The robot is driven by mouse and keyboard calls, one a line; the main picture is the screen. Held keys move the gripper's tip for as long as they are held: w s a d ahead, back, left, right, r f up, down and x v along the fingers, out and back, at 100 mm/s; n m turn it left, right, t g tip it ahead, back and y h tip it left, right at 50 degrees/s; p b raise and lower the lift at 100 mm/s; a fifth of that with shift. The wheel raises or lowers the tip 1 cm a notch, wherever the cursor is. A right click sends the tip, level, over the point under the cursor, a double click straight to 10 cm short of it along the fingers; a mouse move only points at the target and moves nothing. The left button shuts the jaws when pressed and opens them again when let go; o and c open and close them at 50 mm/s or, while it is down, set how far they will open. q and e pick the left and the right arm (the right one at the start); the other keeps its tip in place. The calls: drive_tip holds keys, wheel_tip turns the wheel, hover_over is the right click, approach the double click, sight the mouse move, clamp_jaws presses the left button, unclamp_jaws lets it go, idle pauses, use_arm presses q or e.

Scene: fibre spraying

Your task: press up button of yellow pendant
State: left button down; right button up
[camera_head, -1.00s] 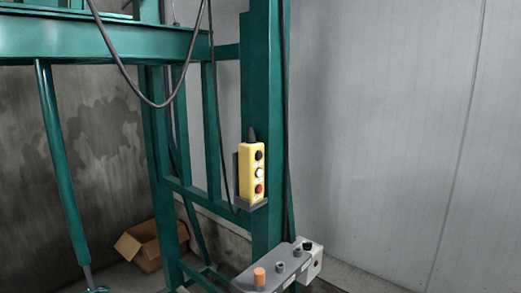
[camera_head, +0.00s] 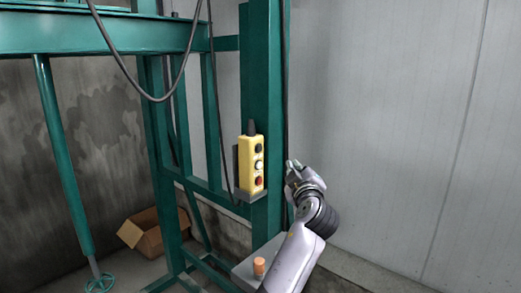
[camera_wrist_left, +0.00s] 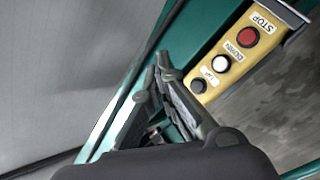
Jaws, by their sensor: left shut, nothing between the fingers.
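The yellow pendant (camera_head: 248,178) hangs upright on the green post in the head view. Its black top button (camera_head: 258,148), white middle button (camera_head: 259,165) and red bottom button (camera_head: 258,181) face outward. In the left wrist view the pendant (camera_wrist_left: 266,56) lies slanted at the upper right; the dark up button (camera_wrist_left: 198,86) is the one nearest my fingers, with the white down button (camera_wrist_left: 220,63) and red stop button (camera_wrist_left: 247,37) beyond. My left gripper (camera_head: 293,167) is shut and empty, right of the pendant and apart from it; its fingers (camera_wrist_left: 157,72) also show in the wrist view.
The green post (camera_head: 267,110) stands behind the pendant. A dark cable (camera_head: 150,98) loops at the upper left. A cardboard box (camera_head: 148,236) lies on the floor. A grey control box with an orange button (camera_head: 259,265) is partly hidden by my arm. Space before the right wall is open.

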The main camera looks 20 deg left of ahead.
sight(259, 148)
use_arm(q)
drive_tip(key=shift+w+d+r, duration=0.15)
drive_tip(key=shift+d+r, duration=0.05)
drive_tip(key=shift+r, duration=0.6)
drive_tip(key=shift+a, duration=0.1)
drive_tip(key=w+a+p, duration=0.3)
drive_tip(key=a, duration=0.5)
idle(0.4)
drive_tip(key=shift+a, duration=0.15)
idle(0.6)
